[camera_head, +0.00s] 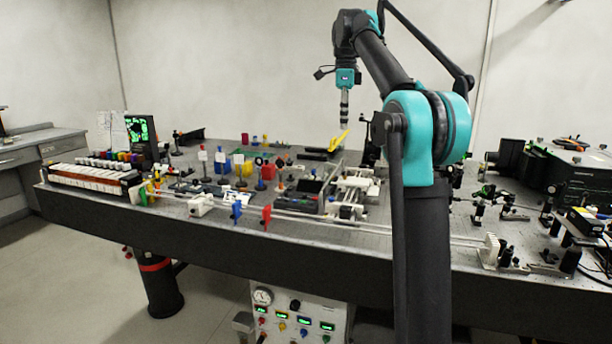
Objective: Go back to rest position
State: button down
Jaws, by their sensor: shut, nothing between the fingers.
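My arm, black with teal joints, rises in the right half of the view and bends over the bench. My gripper (344,119) hangs from its end, pointing straight down, above the middle of the optical bench (150,213). Its slim fingers are shut with nothing held. A yellow stick-like part (338,141) shows just below the fingertips; I cannot tell how far apart they are in depth. My arm hides part of the bench behind it.
Coloured holders and posts crowd the bench's left half; a row of white blocks (92,175) lies at its left end. A green-lit screen (140,130) stands behind. A large black instrument (568,175) is at the right. The air around my gripper looks clear.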

jog(key=s+d+f+n+t, duration=0.1)
jog(key=s+d+f+n, duration=0.1)
jog(key=s+f+n, duration=0.65)
jog(key=s+d+f+n+t, duration=0.15)
jog(key=s+f, duration=0.35)
jog(key=f, duration=0.9)
jog(key=s+d+f+n+t, duration=0.1)
jog(key=s+d+f+n, duration=0.35)
jog(key=f, duration=0.65)
jog(key=s+f+n, duration=0.5)
jog(key=s+f, duration=0.7)
jog(key=s, duration=0.3)
jog(key=shift+s+a+f+n, duration=0.25)
jog(key=shift+s+n, duration=0.1)
jog(key=c, duration=2.3)
grip_release()
jog(key=shift+t, duration=0.25)
